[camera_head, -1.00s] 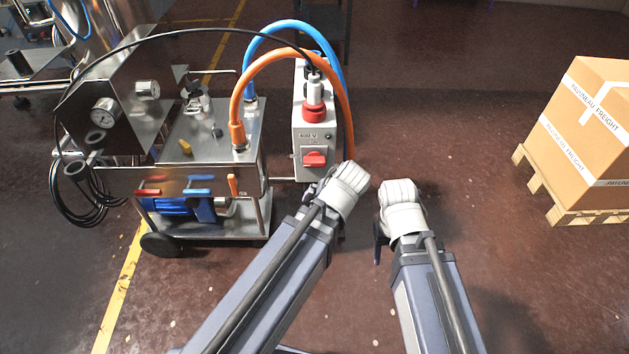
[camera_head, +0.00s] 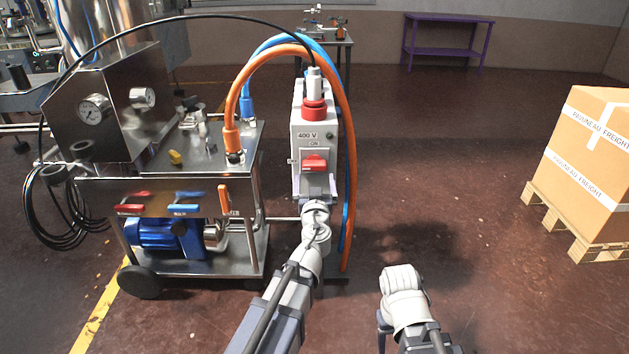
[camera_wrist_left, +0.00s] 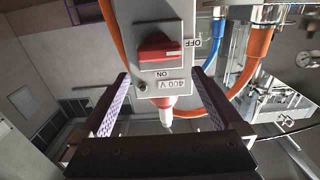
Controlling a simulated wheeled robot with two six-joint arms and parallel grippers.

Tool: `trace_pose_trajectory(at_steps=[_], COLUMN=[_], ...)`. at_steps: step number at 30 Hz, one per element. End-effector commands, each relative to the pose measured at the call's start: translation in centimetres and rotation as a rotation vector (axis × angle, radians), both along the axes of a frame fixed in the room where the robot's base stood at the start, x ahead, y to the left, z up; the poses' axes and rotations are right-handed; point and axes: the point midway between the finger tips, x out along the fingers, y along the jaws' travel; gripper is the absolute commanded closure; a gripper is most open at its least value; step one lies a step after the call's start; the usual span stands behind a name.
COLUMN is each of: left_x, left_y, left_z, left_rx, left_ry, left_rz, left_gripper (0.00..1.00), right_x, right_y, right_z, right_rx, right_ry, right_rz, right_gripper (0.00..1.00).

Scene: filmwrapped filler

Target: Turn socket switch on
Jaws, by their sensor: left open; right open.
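The grey socket box (camera_head: 315,135), marked 400 V, stands upright with a red rotary switch (camera_head: 314,163) on its front. The switch handle lies horizontal, its white mark toward OFF, and ON is printed above. The left wrist view shows the switch (camera_wrist_left: 158,50) upside down. My left gripper (camera_head: 317,188) is open at the box's lower front, just below the switch. In the left wrist view its fingers (camera_wrist_left: 160,76) are spread apart with nothing between them, the switch beyond. My right gripper (camera_head: 382,325) is low over the floor, away from the box, its fingers mostly hidden.
A red plug (camera_head: 314,108) with a black cable sits in the box top. Orange (camera_head: 349,150) and blue hoses arch closely past the box. A steel pump cart (camera_head: 190,260) stands to the left. A carton (camera_head: 590,140) on a pallet stands far right. Floor between is clear.

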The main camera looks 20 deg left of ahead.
Motion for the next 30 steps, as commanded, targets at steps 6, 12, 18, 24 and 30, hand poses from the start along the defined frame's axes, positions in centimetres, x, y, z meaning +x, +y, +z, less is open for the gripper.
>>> trace_pose_trajectory(at_steps=[6, 12, 18, 24, 30], left_x=[0.3, 1.9, 4.9, 7.3, 7.6], left_y=[0.0, 0.4, 1.3, 2.0, 2.1], left_z=[0.1, 0.0, 0.0, 0.0, 0.0], left_rx=[-0.002, -0.001, -0.001, -0.001, -0.001], left_ry=[-0.002, -0.001, -0.001, -0.001, -0.001], left_rz=[-0.003, -0.002, -0.001, -0.002, -0.002], left_gripper=[0.00, 0.00, 0.00, 0.00, 0.00], right_x=[0.0, 0.0, 0.0, 0.0, 0.0], right_y=[0.0, 0.0, 0.0, 0.0, 0.0], right_z=[0.0, 0.0, 0.0, 0.0, 0.0], right_rx=[0.000, 0.000, 0.000, 0.000, 0.000], right_ry=[0.000, 0.000, 0.000, 0.000, 0.000], right_rz=[0.000, 0.000, 0.000, 0.000, 0.000], right_gripper=[0.40, 0.40, 0.40, 0.40, 0.40])
